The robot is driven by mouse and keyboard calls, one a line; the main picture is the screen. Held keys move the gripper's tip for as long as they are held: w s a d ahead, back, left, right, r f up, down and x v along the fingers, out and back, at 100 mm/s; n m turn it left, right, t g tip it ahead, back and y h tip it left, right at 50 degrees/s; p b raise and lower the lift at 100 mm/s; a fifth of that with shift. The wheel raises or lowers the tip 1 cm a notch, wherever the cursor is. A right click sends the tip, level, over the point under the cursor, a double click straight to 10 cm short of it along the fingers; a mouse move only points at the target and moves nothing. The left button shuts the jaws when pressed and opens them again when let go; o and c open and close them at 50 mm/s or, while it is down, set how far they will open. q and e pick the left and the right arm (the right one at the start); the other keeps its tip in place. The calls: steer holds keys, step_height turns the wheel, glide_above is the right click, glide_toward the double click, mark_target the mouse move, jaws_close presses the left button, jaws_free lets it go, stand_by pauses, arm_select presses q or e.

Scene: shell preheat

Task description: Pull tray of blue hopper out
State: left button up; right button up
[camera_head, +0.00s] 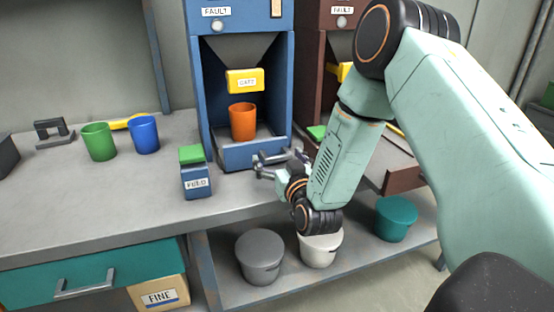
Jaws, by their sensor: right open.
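The blue hopper (198,85) stands on the workbench at the centre, with a yellow gate (244,80) under its funnel. Its blue tray (238,157) is at the bottom front. An orange cup (243,121) stands on the tray, below the gate. My right gripper (262,165) is open at the right end of the tray's front face, with its fingers pointing left. Whether the fingers touch the tray or its handle I cannot tell. The handle is not clearly visible behind the gripper. My left gripper is not in view.
A brown hopper (310,60) stands to the right, partly behind my arm. A small blue box (196,182) with a green top stands left of the tray's front. Green (98,142) and blue (144,135) cups stand further left. Lidded pots, including a grey one (259,258), stand on the lower shelf.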

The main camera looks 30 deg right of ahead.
steer(key=shift+w+d, duration=0.15)
steer(key=shift+w, duration=0.05)
steer(key=shift+w, duration=0.1)
steer(key=c, duration=1.7)
steer(key=shift+s, duration=0.2)
